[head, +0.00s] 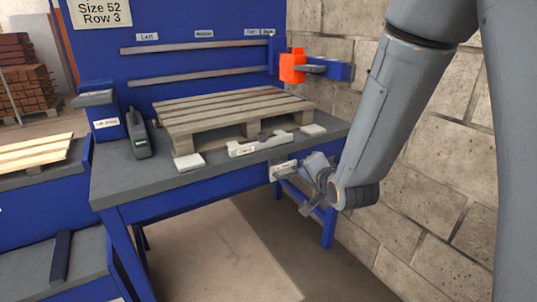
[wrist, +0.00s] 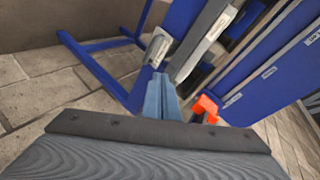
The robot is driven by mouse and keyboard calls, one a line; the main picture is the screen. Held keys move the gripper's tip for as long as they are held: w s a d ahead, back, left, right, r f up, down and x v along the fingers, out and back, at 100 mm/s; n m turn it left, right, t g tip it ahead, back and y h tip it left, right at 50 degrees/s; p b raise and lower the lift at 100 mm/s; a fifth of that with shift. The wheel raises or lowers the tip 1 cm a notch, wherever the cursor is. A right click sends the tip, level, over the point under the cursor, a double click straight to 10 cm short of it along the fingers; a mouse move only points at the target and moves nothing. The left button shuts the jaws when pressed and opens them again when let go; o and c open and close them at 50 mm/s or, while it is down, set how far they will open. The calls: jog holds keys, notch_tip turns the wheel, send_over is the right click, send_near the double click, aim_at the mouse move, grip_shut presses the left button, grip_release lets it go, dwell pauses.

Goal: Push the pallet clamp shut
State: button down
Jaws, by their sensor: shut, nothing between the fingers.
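An orange block (head: 292,66) sits on a blue and grey arm (head: 328,69) at the back right of the bench, beyond the pallet; I take it to be the pallet clamp. How far open it stands is hard to tell. An orange part also shows in the wrist view (wrist: 205,107), right of my fingers. The wooden pallet (head: 225,113) lies flat on the bench top. My gripper (head: 303,174) is in front of the bench's right front edge, below the top and apart from the orange block. In the wrist view its fingers (wrist: 161,80) are together and empty.
A white-labelled plate (head: 284,170) is near my gripper. A stone wall (head: 425,200) stands right; the floor in front is clear.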

aim_at(265, 138)
jog(key=w+a+r+m+t+y+b, duration=0.2)
jog(key=w+a+m+t+y+b, duration=0.1)
jog(key=a, duration=0.3)
jog(key=shift+a+m+t+y, duration=0.2)
jog(key=shift+m+t+y, duration=0.15)
jog(key=shift+t, duration=0.25)
jog(key=shift+w, duration=0.1)
jog(key=x, duration=1.4)
